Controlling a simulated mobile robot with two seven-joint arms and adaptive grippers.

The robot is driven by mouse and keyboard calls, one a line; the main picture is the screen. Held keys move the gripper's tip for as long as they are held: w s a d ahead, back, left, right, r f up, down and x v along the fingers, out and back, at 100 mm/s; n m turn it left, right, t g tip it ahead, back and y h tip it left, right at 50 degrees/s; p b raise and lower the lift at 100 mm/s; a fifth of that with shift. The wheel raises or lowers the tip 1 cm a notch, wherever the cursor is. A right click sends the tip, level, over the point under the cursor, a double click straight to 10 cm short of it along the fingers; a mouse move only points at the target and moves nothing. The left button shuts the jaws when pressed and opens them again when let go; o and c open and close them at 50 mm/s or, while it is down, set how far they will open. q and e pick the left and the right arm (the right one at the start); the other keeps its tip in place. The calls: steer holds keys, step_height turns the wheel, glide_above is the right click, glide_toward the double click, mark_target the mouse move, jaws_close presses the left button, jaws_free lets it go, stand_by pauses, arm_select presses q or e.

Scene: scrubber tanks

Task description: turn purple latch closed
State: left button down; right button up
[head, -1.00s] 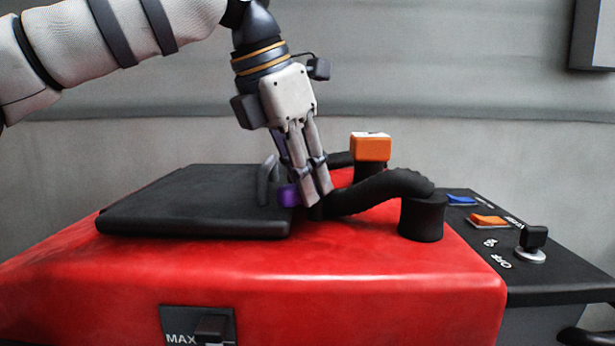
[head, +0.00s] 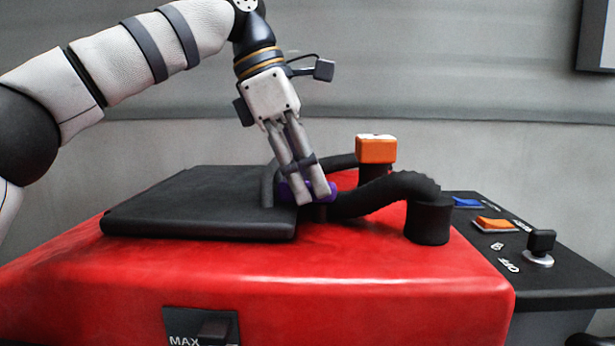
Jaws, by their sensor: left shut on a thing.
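The purple latch (head: 286,191) sits at the right edge of the black lid (head: 195,200) on top of the red tank body. Part of the latch shows on both sides of my fingers and the rest is hidden behind them. My left gripper (head: 311,197) reaches down from above and is shut on the purple latch. The black lid lies flat on the red body (head: 300,275). My right gripper does not show.
A black ribbed hose (head: 385,192) runs just right of the latch into a black round fitting (head: 429,220). An orange-capped post (head: 376,149) stands behind it. A black control panel (head: 520,245) with switches and a knob is at the right.

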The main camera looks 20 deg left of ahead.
mark_target(285, 181)
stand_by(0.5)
arm_select(q)
steer(key=c, duration=1.5)
jaws_free()
steer(key=shift+o, duration=0.2)
steer(key=v, duration=0.7)
steer(key=shift+a+r, duration=0.1)
steer(key=shift+r, duration=0.1)
